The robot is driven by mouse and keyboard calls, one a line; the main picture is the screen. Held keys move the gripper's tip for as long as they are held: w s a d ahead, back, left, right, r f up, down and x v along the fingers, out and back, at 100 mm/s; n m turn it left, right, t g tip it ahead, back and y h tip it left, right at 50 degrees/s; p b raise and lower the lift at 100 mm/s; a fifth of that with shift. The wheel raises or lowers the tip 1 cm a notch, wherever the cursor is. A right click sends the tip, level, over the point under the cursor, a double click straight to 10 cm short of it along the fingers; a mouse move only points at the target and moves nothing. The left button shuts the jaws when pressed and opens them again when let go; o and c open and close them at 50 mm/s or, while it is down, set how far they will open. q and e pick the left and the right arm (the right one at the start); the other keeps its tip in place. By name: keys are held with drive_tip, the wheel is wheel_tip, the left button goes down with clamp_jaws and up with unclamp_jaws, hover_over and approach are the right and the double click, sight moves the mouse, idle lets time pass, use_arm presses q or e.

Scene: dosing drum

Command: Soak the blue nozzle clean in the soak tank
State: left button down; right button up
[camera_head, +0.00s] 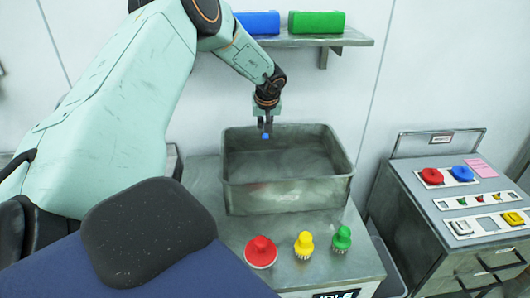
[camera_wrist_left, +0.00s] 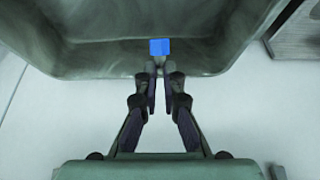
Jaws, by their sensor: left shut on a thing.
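The blue nozzle (camera_head: 265,136) is a small blue piece at the fingertips of my left gripper (camera_head: 265,124), which is shut on it. In the left wrist view the nozzle (camera_wrist_left: 159,47) shows as a blue block just beyond the fingertips (camera_wrist_left: 159,70). The grey metal soak tank (camera_head: 288,195) is open-topped and stands on a bench. The gripper points down over the tank's back left part, with the nozzle near the height of the back rim. The tank (camera_wrist_left: 100,62) fills the upper part of the wrist view. My right gripper is not in view.
A control console (camera_head: 450,190) with coloured buttons is at the right.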

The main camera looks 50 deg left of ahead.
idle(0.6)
use_arm(q)
drive_tip(key=shift+r, duration=2.05)
drive_tip(key=shift+f, duration=0.1)
drive_tip(key=shift+s+d, duration=0.1)
